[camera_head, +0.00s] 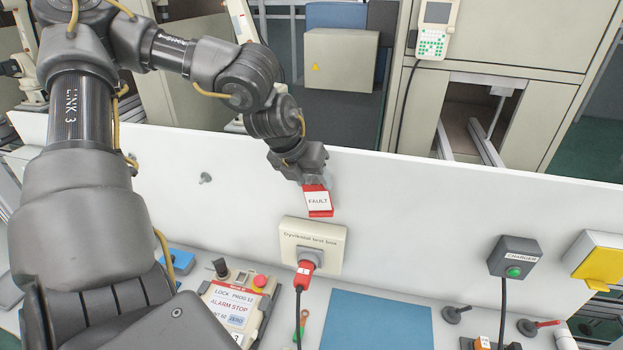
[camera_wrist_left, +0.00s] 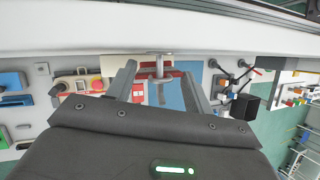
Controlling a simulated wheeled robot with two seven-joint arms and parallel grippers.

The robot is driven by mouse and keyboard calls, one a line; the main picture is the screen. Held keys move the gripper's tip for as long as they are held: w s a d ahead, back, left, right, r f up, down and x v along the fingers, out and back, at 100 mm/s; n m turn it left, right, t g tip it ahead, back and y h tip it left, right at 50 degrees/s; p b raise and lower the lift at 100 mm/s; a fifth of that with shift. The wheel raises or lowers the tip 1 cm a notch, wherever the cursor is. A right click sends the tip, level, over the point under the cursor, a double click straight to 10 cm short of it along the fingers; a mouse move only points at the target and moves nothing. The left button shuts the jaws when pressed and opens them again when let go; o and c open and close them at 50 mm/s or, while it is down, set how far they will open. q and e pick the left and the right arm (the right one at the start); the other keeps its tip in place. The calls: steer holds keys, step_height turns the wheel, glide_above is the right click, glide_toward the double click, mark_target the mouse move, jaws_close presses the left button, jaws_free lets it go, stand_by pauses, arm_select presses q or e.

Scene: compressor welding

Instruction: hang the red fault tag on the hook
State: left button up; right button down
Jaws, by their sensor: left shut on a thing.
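The red fault tag (camera_head: 319,211), with a white "FAULT" label, is upright in front of the white panel, just above the test box. My left gripper (camera_head: 314,181) is shut on the tag's upper part. In the left wrist view a metal hook (camera_wrist_left: 158,66) sticks out from the panel between my left gripper's fingers (camera_wrist_left: 158,78). Red of the tag shows close behind it. In the head view this hook is hidden by the gripper. I cannot tell whether tag and hook touch. My right gripper is not in view.
The test box (camera_head: 332,236) with a red plug and black cable sits below the tag. A small grey fitting (camera_head: 205,178) is on the panel (camera_head: 420,200) to the left. A blue mat (camera_head: 376,320) lies on the bench.

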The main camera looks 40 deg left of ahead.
arm_select(q)
steer(key=o, duration=1.4)
steer(key=shift+s+r+b, duration=0.15)
steer(key=shift+r+b, duration=0.15)
steer(key=shift+r, duration=0.2)
steer(key=b+v, duration=0.2)
steer(key=v, duration=0.7)
steer(key=shift+s+r+b, duration=0.3)
steer(key=shift+b, duration=0.05)
